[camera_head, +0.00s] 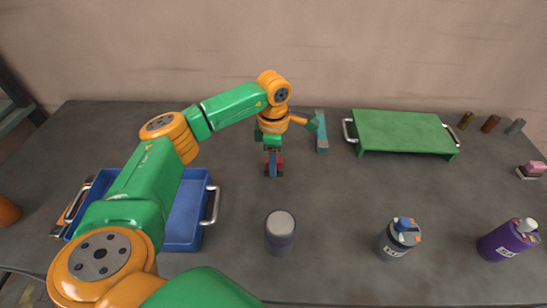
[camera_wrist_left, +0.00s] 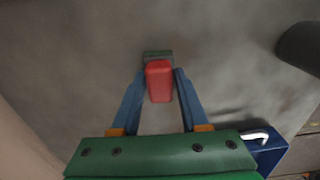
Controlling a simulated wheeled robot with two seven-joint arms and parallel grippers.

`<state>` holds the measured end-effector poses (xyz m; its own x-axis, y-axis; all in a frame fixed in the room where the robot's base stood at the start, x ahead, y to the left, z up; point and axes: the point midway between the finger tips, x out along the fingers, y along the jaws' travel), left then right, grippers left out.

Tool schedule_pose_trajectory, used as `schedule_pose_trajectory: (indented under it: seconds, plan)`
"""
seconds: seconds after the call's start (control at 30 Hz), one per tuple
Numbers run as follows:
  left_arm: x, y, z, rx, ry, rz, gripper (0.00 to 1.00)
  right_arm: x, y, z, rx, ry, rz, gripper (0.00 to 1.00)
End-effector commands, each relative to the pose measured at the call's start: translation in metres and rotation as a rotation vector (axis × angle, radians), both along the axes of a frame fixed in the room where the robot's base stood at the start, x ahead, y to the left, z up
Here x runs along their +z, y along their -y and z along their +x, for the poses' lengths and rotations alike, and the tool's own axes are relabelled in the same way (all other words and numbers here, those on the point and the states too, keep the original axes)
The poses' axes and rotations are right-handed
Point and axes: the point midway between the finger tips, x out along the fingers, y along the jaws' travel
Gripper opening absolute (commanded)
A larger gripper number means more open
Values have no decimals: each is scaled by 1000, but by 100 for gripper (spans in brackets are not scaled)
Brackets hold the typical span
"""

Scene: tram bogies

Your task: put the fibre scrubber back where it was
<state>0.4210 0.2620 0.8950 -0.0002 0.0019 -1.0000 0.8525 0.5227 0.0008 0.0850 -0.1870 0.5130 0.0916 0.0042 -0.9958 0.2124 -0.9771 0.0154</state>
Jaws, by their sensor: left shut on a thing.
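The fibre scrubber shows in the left wrist view as a red block (camera_wrist_left: 159,82) with a thin dark green-grey pad at its far end. My left gripper (camera_wrist_left: 160,88) has its blue fingers shut on the red part. In the head view the gripper (camera_head: 273,165) points down over the middle of the table, right of the blue tray, with the scrubber (camera_head: 280,160) partly hidden by the fingers. I cannot tell whether the pad touches the table. My right gripper is in neither view.
A blue tray (camera_head: 209,233) stands at left, partly behind my arm. A grey can (camera_head: 280,235), a grey bottle (camera_head: 396,242) and a purple bottle (camera_head: 506,241) stand in front.

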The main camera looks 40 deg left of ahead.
Motion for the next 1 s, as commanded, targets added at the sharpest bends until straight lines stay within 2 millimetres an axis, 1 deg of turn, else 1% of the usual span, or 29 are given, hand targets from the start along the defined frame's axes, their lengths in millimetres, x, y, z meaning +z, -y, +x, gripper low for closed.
schedule_pose_trajectory:
  seconds: [0.23,0.27,0.3,0.33,0.37,0.63,0.7,0.73,0.77,0.87,1.0]
  plan:
    - [-5,0,0,0,1,-1,0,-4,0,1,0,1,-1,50]
    - [-4,0,0,0,1,-1,50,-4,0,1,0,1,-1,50]
    - [-3,0,0,0,1,-1,60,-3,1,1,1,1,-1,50]
    - [-3,0,0,0,0,-1,68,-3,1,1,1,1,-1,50]
    - [-3,0,0,0,0,-1,74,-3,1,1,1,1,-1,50]
    - [-2,0,0,0,0,-1,74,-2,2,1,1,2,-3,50]
    - [3,1,0,0,1,-2,74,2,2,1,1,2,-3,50]
    - [5,1,1,0,3,-3,74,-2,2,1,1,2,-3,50]
    - [9,1,1,1,4,-2,74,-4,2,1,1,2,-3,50]
    - [33,1,2,0,7,-3,74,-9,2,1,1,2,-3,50]
    - [74,1,1,0,8,-3,74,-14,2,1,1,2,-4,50]
